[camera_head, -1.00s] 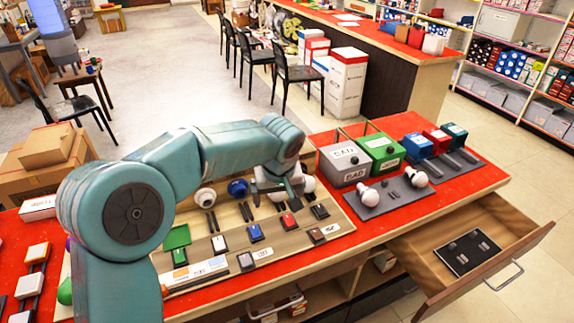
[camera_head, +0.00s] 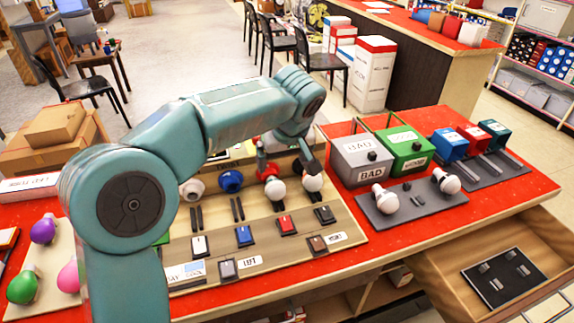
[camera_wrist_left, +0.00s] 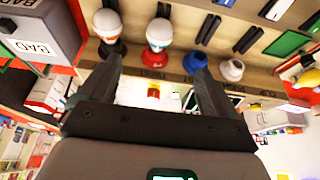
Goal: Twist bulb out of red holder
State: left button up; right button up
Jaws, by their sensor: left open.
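The red holder (camera_head: 268,171) is on the wooden board, with a white bulb (camera_head: 275,189) seated in it. In the left wrist view the red holder (camera_wrist_left: 155,62) and its bulb (camera_wrist_left: 158,32) lie between the two fingers' lines. My left gripper (camera_head: 287,158) is open and empty, close behind and above the holders. It also shows in the left wrist view (camera_wrist_left: 155,70), its fingers spread and apart from the bulb. A second white bulb (camera_head: 312,182) sits in a dark holder just right of the red one. My right gripper is out of view.
Empty blue (camera_head: 230,180) and white (camera_head: 192,188) holders stand left of the red one. Several coloured switches line the board's front. Right are a grey BAD box (camera_head: 362,160), a green box (camera_head: 405,150) and a grey plate (camera_head: 408,208) with two bulbs. A drawer (camera_head: 500,275) is open.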

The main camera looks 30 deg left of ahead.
aim_at(274, 189)
pick_arm(q)
jog(key=x, duration=1.6)
jog(key=shift+f, duration=0.25)
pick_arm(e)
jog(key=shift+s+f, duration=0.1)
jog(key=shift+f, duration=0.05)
pick_arm(q)
jog(key=shift+a, duration=0.1)
jog(key=c, duration=1.1)
jog(key=shift+w, duration=0.1)
jog(key=shift+c, duration=0.2)
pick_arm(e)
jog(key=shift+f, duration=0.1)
pick_arm(q)
jog(key=shift+s+a+f+n+t+h+b, duration=0.15)
jog(key=shift+t+h+b, duration=0.55)
jog(key=shift+b, duration=0.95)
jog(key=shift+s+d+r+n+t+h+b, duration=0.1)
jog(key=shift+n+t+h+b, duration=0.3)
jog(key=shift+t+b, duration=0.85)
pick_arm(e)
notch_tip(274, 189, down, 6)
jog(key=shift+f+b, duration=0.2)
jog(key=shift+b, duration=0.15)
dwell(0.9)
